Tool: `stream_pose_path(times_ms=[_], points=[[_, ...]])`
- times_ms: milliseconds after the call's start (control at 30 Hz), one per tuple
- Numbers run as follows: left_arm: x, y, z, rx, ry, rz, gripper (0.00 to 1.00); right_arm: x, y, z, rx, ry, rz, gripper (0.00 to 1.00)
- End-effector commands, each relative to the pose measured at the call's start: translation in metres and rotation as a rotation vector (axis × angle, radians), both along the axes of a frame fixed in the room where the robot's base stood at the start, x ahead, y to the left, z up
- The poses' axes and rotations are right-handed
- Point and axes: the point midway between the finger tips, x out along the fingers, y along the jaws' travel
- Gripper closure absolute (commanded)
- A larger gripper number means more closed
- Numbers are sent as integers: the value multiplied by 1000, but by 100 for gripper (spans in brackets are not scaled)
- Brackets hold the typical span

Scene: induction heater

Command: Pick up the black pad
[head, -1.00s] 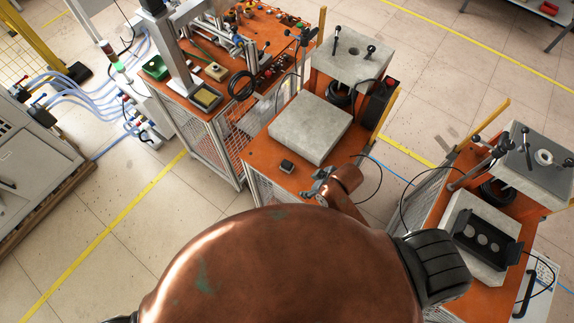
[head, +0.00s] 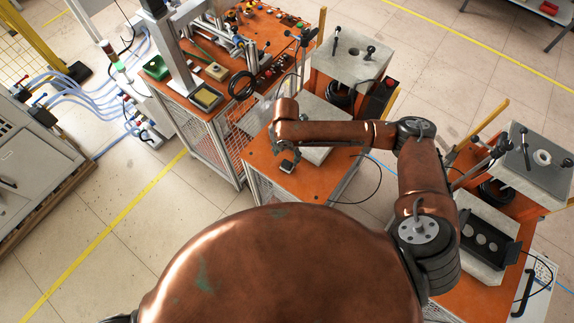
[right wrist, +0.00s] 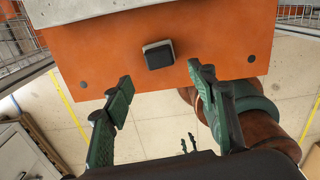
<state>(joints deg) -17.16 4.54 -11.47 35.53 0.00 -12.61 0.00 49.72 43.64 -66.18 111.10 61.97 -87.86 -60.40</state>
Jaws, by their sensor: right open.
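The black pad (head: 287,166) is a small dark square block with a paler edge. It lies on the orange top of the middle bench, close to its front edge. It also shows in the right wrist view (right wrist: 159,55), on the bare orange surface. My right gripper (head: 284,151) is just above and behind the pad in the head view. In the right wrist view its two fingers (right wrist: 160,78) are spread wide and empty, and the pad lies beyond the gap between the tips.
A grey slab (head: 323,113) sits on the same orange bench (head: 310,180), partly hidden by my right arm. A grey block with knobs (head: 352,58) stands behind it. A second bench at right carries a black fixture (head: 487,241). Tools crowd the rear-left bench (head: 231,78).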

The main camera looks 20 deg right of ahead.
Motion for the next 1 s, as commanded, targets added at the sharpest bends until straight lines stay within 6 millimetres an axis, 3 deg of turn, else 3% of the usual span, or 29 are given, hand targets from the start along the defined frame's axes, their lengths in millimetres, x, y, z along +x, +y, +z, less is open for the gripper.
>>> stream_pose_path(times_ms=[600, 867, 1000], points=[[-1, 1, 10, 1, 1, 0, 60, 2, -3, -71, -2, 1, 1, 48], [-1, 1, 9, 1, 1, 0, 60, 3, -3, -76, -1, 0, 2, 48], [-1, 1, 9, 1, 1, 0, 60, 3, -3, -76, -1, 0, 2, 55]])
